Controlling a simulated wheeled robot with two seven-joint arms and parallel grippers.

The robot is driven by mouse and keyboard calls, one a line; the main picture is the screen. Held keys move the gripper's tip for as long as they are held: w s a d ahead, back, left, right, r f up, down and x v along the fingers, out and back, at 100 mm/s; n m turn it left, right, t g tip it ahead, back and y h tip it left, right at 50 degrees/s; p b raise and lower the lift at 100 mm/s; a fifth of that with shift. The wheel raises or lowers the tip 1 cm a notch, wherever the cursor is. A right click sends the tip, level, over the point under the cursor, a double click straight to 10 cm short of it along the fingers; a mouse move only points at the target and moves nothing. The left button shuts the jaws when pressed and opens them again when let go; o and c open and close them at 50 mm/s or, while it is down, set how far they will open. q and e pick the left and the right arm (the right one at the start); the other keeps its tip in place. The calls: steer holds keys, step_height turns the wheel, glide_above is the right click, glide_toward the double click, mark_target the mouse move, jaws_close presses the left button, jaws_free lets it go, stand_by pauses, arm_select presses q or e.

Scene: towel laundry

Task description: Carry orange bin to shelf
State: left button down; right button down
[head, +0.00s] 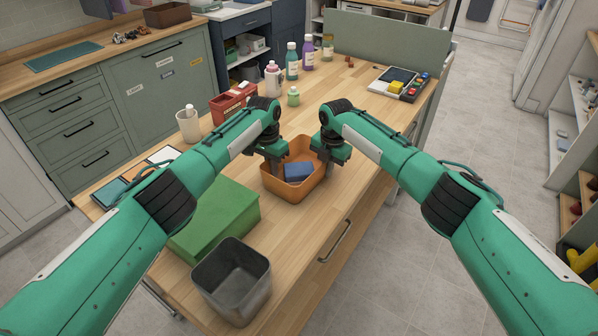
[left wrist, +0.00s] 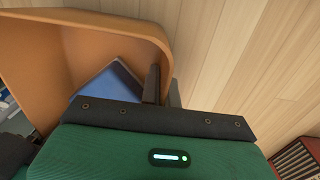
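The orange bin (head: 288,193) is at the middle of the wooden table, upright, with a folded blue cloth-like thing (head: 297,171) inside. I cannot tell whether its base touches the table. My left gripper (head: 273,164) is at the bin's left wall. In the left wrist view its fingers (left wrist: 164,88) straddle the orange bin's wall (left wrist: 135,32) closely, one inside and one outside, and look shut on it. My right gripper (head: 325,160) is at the bin's right wall; its fingertips are too hidden to judge. White shelves (head: 560,125) stand at the far right.
A green box (head: 215,218) and a grey container (head: 232,282) stand in front left of the bin. A red box (head: 232,103), white cup (head: 188,124) and several bottles (head: 292,62) stand behind. A tray-like device (head: 400,82) is at back right. Floor (head: 440,130) right of the table is clear.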

arm_select(q)
steer(key=shift+r, duration=0.2)
arm_select(e)
steer(key=shift+r, duration=0.2)
